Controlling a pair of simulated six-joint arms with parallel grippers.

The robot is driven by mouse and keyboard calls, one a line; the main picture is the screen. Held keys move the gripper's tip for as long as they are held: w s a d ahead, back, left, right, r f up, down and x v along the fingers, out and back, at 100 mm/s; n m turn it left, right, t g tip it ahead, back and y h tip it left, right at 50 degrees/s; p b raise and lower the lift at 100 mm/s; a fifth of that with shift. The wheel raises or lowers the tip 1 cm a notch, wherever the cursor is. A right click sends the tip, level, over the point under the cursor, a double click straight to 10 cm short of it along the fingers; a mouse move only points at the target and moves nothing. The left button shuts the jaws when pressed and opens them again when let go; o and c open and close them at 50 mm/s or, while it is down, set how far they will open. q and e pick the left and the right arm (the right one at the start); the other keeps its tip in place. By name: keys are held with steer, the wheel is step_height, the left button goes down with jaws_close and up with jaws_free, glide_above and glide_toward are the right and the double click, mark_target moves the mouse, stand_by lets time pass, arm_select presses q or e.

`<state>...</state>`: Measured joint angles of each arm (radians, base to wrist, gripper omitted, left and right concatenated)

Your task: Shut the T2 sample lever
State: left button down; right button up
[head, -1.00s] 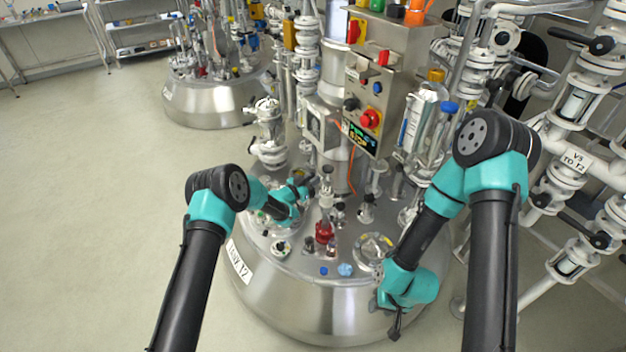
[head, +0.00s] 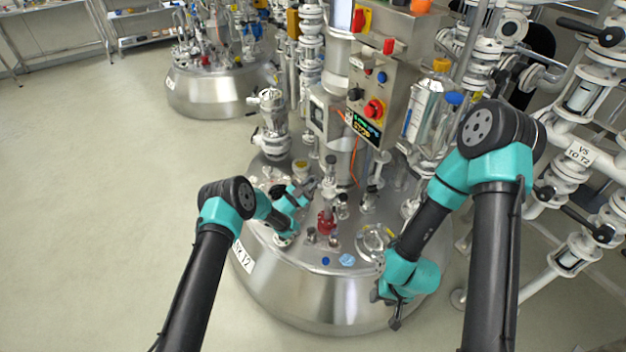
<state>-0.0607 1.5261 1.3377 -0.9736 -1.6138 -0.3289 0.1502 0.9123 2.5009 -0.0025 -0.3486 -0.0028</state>
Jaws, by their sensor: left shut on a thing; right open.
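The T2 tank (head: 330,306) is a round steel vessel with a crowded lid. A red-based fitting (head: 326,222) with a grey upright stem stands on the lid. My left gripper (head: 311,187) is by this stem, at its left side. It is shut on a small part, apparently the T2 sample lever, which is too small and too covered by the gripper to make out. My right gripper (head: 394,316) hangs low beside the tank's front right edge, open and empty; its fingers are small and dark in this view.
A steel control box (head: 374,100) with a red knob stands behind the lid. A clear bottle (head: 428,105) is at its right. A round lid port (head: 375,240) lies between the arms. White pipes with black-handled valves (head: 575,190) crowd the right. The floor at left is clear.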

stand_by(0.3)
arm_select(q)
steer(key=c, duration=1.4)
jaws_free()
steer(key=v, duration=1.7)
steer(key=shift+a, duration=0.2)
steer(key=shift+s+f, duration=0.1)
